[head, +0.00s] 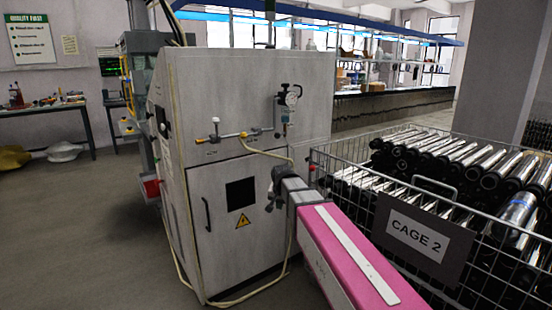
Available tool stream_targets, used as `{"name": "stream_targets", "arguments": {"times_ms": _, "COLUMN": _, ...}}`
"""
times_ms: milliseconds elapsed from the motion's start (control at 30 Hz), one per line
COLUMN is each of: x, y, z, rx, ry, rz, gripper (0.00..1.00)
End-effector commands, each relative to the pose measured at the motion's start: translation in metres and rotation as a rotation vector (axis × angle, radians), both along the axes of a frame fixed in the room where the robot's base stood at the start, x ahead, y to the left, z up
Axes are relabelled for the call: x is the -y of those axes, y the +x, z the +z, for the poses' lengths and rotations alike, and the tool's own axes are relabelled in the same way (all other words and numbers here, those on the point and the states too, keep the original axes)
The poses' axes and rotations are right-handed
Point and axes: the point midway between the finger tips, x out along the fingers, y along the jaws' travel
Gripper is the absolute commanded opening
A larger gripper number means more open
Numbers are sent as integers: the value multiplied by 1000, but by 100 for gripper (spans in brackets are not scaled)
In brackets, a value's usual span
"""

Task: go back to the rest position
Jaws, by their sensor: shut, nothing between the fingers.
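My gripper (271,200) is in the middle of the head view, small and dark at the end of my pink and grey arm. It is shut, and I see nothing held in it. It appears in front of the door of a grey machine cabinet (222,245), to the right of the yellow warning sign. I cannot tell how far it is from the door. My arm comes in from the lower right and hides part of the cabinet's right side.
A wire cage (345,185) labelled CAGE 2 (418,241) holds several metal tubes (519,207) close on the right. A gauge (291,97) and a yellow-handled valve fitting (232,135) stick out from the cabinet. A hose lies along its base. Floor (80,240) is clear at left.

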Motion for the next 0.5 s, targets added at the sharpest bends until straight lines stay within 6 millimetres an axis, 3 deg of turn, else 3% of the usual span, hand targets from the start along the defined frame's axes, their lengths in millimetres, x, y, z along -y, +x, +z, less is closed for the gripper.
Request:
{"name": "stream_targets", "arguments": {"times_ms": 33, "x": 23, "y": -20, "z": -21, "rx": -33, "ry": -19, "rz": 15, "gripper": 0}}
{"name": "stream_targets", "arguments": {"times_ms": 200, "x": 83, "y": -72, "z": -78, "rx": -136, "ry": -67, "rz": 87, "gripper": 0}}
{"name": "stream_targets", "arguments": {"times_ms": 400, "x": 140, "y": -141, "z": -131, "rx": -253, "ry": -93, "rz": 176, "gripper": 0}}
{"name": "stream_targets", "arguments": {"times_ms": 500, "x": 159, "y": -169, "z": -149, "rx": -299, "ry": -96, "rz": 213, "gripper": 0}}
